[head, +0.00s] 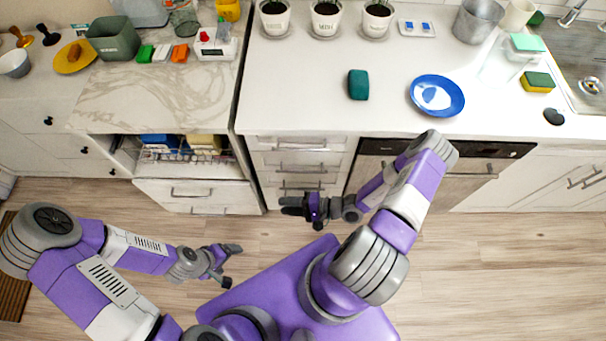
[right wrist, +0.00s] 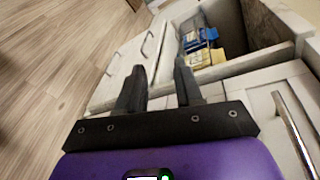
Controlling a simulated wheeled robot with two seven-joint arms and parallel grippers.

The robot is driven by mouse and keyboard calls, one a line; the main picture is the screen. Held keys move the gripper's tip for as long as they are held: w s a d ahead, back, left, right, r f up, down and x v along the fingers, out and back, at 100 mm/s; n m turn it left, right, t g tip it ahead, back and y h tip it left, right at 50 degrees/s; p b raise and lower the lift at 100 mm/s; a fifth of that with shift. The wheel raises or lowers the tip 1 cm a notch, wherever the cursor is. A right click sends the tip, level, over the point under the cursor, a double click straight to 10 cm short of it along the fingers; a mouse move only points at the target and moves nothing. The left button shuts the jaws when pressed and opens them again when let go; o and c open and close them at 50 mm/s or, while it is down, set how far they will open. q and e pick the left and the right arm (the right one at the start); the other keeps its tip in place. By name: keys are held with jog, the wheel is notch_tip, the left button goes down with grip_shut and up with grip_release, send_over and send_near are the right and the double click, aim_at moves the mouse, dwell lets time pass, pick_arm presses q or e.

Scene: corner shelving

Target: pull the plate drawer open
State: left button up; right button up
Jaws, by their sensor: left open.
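A white drawer (head: 195,190) with a bar handle stands out under the left counter. Behind its front a wire rack (head: 185,155) holds blue and yellow things; whether they are plates is unclear. It also shows in the right wrist view, with blue and yellow contents (right wrist: 200,45). I cannot tell for sure which drawer is the plate drawer. My right gripper (head: 292,206) points left, in front of the narrow drawers and right of the standing-out drawer. Its fingers (right wrist: 160,85) are apart and empty. My left gripper (head: 236,266) is open and empty over the floor.
Narrow drawers (head: 303,160) with bar handles are right of the standing-out drawer, then a dishwasher-like front (head: 460,165). The counter carries a blue plate (head: 437,95), a teal block (head: 358,85) and potted plants (head: 326,18). The wooden floor (head: 510,260) is clear at the right.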

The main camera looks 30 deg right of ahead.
aim_at(303, 172)
jog(key=w+d+f+m+t+h, duration=0.2)
jog(key=d+t+h, duration=0.15)
jog(key=d, duration=0.25)
jog(key=w+d+f+m+t+h, duration=0.1)
jog(key=d+m+t+h, duration=0.2)
jog(key=d+h, duration=0.3)
jog(key=shift+y, duration=0.65)
jog(key=b+x, duration=0.1)
jog(key=x, duration=0.4)
jog(key=d+b+x, duration=0.1)
jog(key=x, duration=0.1)
jog(key=shift+w+a+f+b, duration=0.1)
jog(key=shift+w+b, duration=0.15)
jog(key=shift+b, duration=0.05)
grip_shut()
